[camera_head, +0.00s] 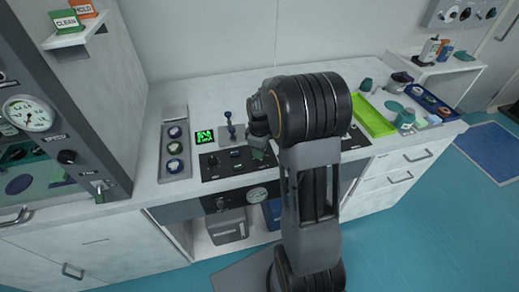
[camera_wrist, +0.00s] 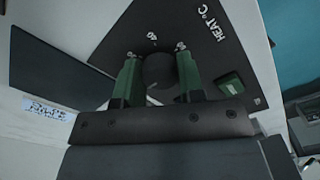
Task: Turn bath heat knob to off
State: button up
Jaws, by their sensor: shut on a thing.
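The bath heat knob (camera_wrist: 158,72) is a dark round knob on a black panel, beside white "HEAT °C" lettering and a "40" mark, in the wrist view. My gripper (camera_wrist: 158,75) has its two green fingers on either side of the knob and is shut on it. In the head view my arm reaches down over the black control panel (camera_head: 222,163) on the bench and covers most of the gripper and the knob. The knob's pointer cannot be made out.
A green button (camera_wrist: 229,84) sits right of the fingers. A grey tray (camera_head: 174,150) with several round items lies left of the panel. A lime tray (camera_head: 373,116) is on the right of the bench. A gauge cabinet (camera_head: 50,110) stands at the left.

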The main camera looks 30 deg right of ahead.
jog(key=o, duration=0.9)
notch_tip(320, 180, up, 14)
jog(key=shift+f, duration=0.1)
dwell(0.6)
jog(key=s+a+m+t, duration=0.1)
jog(key=s+a+m, duration=0.2)
jog(key=s, duration=0.2)
jog(key=s+a+m+t, duration=0.1)
jog(key=s+a+m, duration=0.2)
jog(key=s, duration=0.2)
jog(key=s+a+m+t+p, duration=0.1)
jog(key=s+a+m, duration=0.2)
jog(key=s, duration=0.3)
jog(key=shift+a+f+t, duration=0.15)
jog(key=shift+a+t, duration=0.15)
jog(key=shift+a, duration=0.2)
